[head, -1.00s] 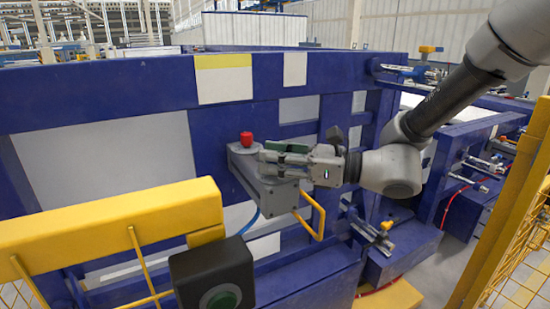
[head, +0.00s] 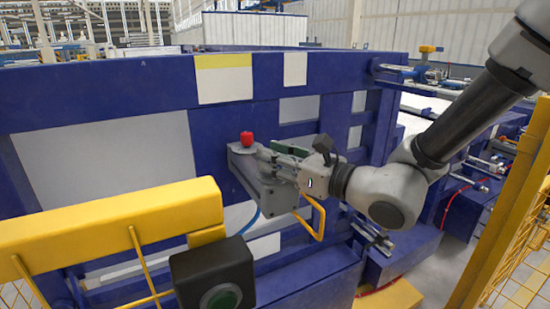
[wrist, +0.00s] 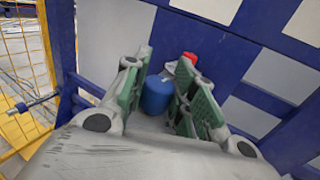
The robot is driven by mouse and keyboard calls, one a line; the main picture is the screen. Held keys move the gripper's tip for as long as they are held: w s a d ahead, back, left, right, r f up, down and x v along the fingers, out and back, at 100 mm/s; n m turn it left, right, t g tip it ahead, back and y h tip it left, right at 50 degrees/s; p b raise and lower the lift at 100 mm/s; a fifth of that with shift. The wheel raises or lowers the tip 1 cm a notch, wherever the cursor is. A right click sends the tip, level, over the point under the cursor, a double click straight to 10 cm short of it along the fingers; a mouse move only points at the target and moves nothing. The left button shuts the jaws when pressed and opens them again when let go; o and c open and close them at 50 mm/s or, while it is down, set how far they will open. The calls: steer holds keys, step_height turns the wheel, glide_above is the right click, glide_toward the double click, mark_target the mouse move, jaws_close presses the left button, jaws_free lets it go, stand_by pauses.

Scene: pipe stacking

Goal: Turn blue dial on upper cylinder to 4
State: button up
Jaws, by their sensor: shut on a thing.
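The blue dial (wrist: 157,95) shows between my green-padded fingers in the wrist view. My gripper (wrist: 164,65) is shut on the dial, one finger on each side. In the head view, my gripper (head: 265,158) is at the top of the grey cylinder body (head: 282,197), which sticks out from the blue frame. The dial is hidden there behind the fingers. The dial's numbers and pointer cannot be read in either view.
A red knob (head: 246,139) stands on the grey body just beyond the fingers; it also shows in the wrist view (wrist: 188,57). A yellow bent handle (head: 319,218) is below my gripper. A yellow beam (head: 110,228) and black button box (head: 212,275) stand in front.

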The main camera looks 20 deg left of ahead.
steer(key=shift+m+t+h, duration=0.3)
steer(key=shift+m+t, duration=0.3)
steer(key=shift+t, duration=0.6)
steer(key=o, duration=1)
steer(key=shift+o, duration=0.2)
steer(key=v, duration=0.7)
steer(key=shift+d, duration=0.25)
steer(key=shift+s, duration=0.1)
